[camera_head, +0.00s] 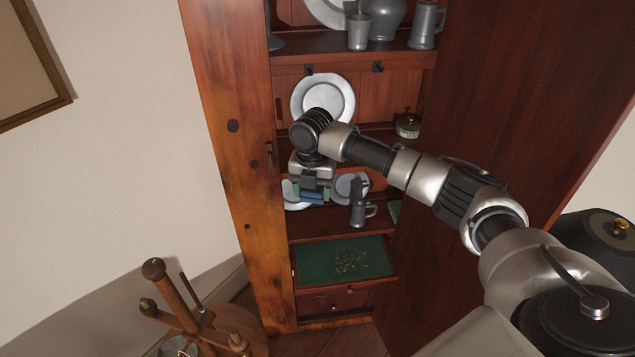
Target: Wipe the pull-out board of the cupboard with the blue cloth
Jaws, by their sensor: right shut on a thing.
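The pull-out board (318,262) of the wooden cupboard has a green surface. A patch of small yellowish crumbs (350,262) lies on it, right of its middle. My right arm reaches in from the right. My right gripper (313,190) is shut on the blue cloth (311,197), of which a small folded part shows between and below the fingers. The gripper and cloth are in front of a shelf above the board, apart from the board. My left gripper is not in view.
Pewter plates (348,187) and a pewter jug (358,208) stand on the shelf close to my right gripper. A large plate (323,97) leans above. The open cupboard door (520,90) is at the right. A wooden stand (180,300) is at lower left.

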